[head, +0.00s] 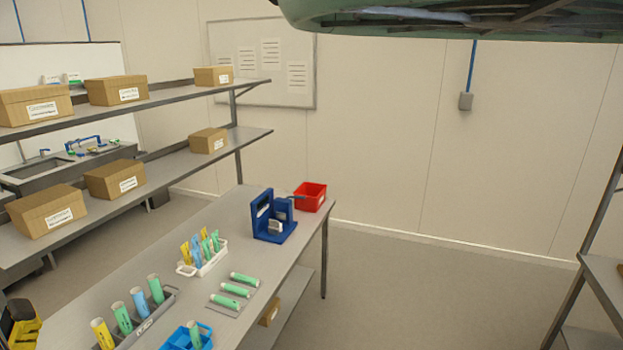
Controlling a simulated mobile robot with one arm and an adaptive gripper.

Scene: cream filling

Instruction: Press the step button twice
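A blue bench device (272,222) stands near the far end of the steel table (222,213). It has an upright frame at left, a lower block at right and a pale part at its front. A small dark arm sticks out from its upper right. I cannot make out a step button on it or anywhere else. My gripper's fingers do not show in the head view. A yellow and black part (20,325) is cut off at the lower left edge, and I cannot tell what it is.
A red bin (311,196) sits behind the device. A white rack (203,262) with several tubes, green tubes lying on a tray (233,304), a grey rack (145,322) and a blue holder (178,339) stand nearer. Boxed shelves (170,160) overhang at left. Floor (430,290) at right is clear.

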